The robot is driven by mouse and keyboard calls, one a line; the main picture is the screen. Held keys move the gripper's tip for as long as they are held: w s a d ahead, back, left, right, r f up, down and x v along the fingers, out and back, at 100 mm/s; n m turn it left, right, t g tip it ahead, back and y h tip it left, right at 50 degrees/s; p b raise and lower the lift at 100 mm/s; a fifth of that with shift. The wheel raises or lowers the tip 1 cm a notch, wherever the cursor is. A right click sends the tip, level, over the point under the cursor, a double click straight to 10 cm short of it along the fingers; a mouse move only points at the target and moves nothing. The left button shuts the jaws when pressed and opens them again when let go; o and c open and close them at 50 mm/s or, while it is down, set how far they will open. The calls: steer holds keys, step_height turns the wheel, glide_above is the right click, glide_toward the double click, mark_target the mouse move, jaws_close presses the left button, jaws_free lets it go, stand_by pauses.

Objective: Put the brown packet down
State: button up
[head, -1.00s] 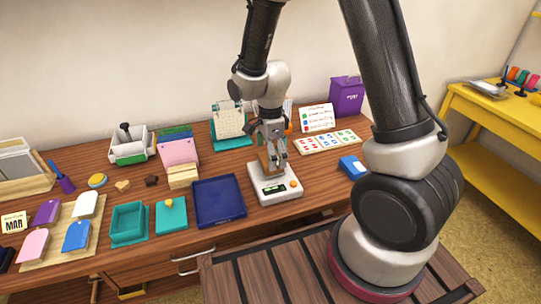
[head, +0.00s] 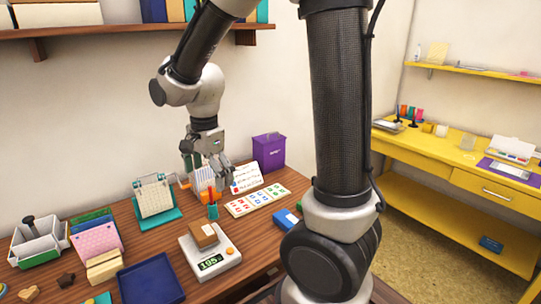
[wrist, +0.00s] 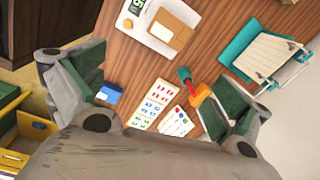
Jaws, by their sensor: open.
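The brown packet (head: 203,235) lies on the plate of a white scale (head: 226,257), whose display is lit with digits. The packet also shows on the scale in the wrist view (wrist: 168,27), with nothing gripping it. My gripper (head: 209,176) is open and empty, up and behind the packet and apart from it. In the wrist view its fingers (wrist: 150,100) are spread wide, above the table near the colour cards. A red and green thing with an orange part (wrist: 195,90) shows near its right finger.
A dark blue tray (head: 150,281) lies left of the scale. A teal stand with a calendar-like sheet (head: 154,197) is behind it. Cards with coloured marks (head: 257,199), a blue box (head: 286,220) and a purple box (head: 269,151) are to the right. Bare wood lies between.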

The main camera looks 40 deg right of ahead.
steer(key=s+d+r+n+t, duration=0.1)
steer(key=s+d+r+n, duration=0.4)
steer(key=s+n, duration=0.2)
steer(key=s+d+r+n+t, duration=0.2)
steer(key=s+d+r+n, duration=0.4)
steer(key=s, duration=0.4)
steer(key=shift+d+n, duration=0.25)
steer(key=shift+n, duration=0.65)
stand_by(5.4)
